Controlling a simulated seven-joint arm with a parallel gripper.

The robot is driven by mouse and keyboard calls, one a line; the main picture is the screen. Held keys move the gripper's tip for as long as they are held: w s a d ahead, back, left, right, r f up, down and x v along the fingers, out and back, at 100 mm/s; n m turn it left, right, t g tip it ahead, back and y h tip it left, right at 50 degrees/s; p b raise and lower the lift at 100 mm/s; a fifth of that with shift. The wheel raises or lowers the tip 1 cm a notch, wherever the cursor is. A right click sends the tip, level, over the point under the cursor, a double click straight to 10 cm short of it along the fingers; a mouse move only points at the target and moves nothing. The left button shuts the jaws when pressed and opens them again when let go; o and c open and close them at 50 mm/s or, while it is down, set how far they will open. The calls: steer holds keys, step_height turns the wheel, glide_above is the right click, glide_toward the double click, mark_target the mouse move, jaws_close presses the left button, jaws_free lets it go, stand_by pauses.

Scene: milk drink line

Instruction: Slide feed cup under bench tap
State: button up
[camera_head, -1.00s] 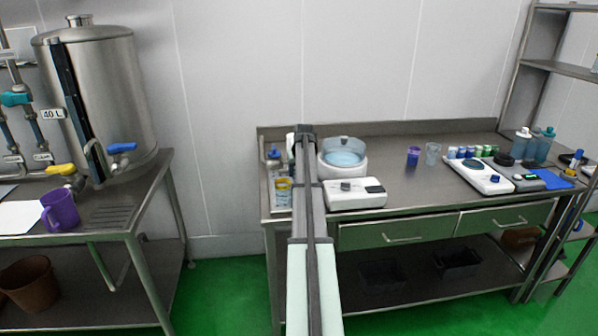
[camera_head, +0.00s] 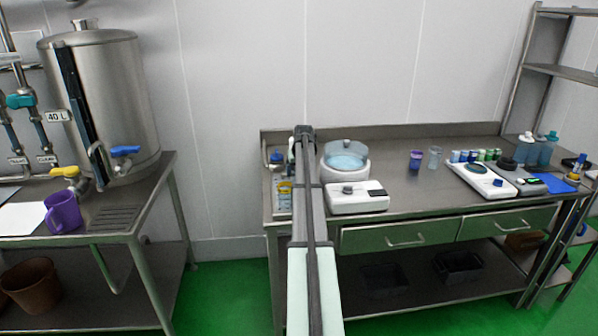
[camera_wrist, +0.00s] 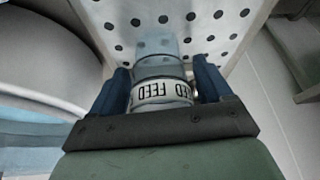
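In the wrist view the feed cup (camera_wrist: 162,93) is clear, with a white band lettered FEED. It stands between the blue fingers of my gripper (camera_wrist: 164,88), which press close on both sides of it. The perforated plate (camera_wrist: 118,12) lies beyond and around the cup. In the head view my arm reaches to the left end of the far bench and hides the gripper and most of what is there. The bench tap (camera_head: 276,157), with a blue top, shows just left of the arm's end. I cannot see the cup's position relative to the spout.
A white appliance with a blue-tinted bowl (camera_head: 346,162) stands close right of the arm, with a white scale (camera_head: 357,197) in front. A yellow-marked container (camera_head: 284,188) is just left of the arm. Cups and bottles stand farther right.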

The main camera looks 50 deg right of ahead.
steer(key=shift+o, duration=0.8)
steer(key=shift+w+d+f, duration=0.1)
steer(key=shift+w+f, duration=0.15)
steer(key=shift+r, duration=0.15)
steer(key=v, duration=1.4)
steer(key=shift+s, duration=0.15)
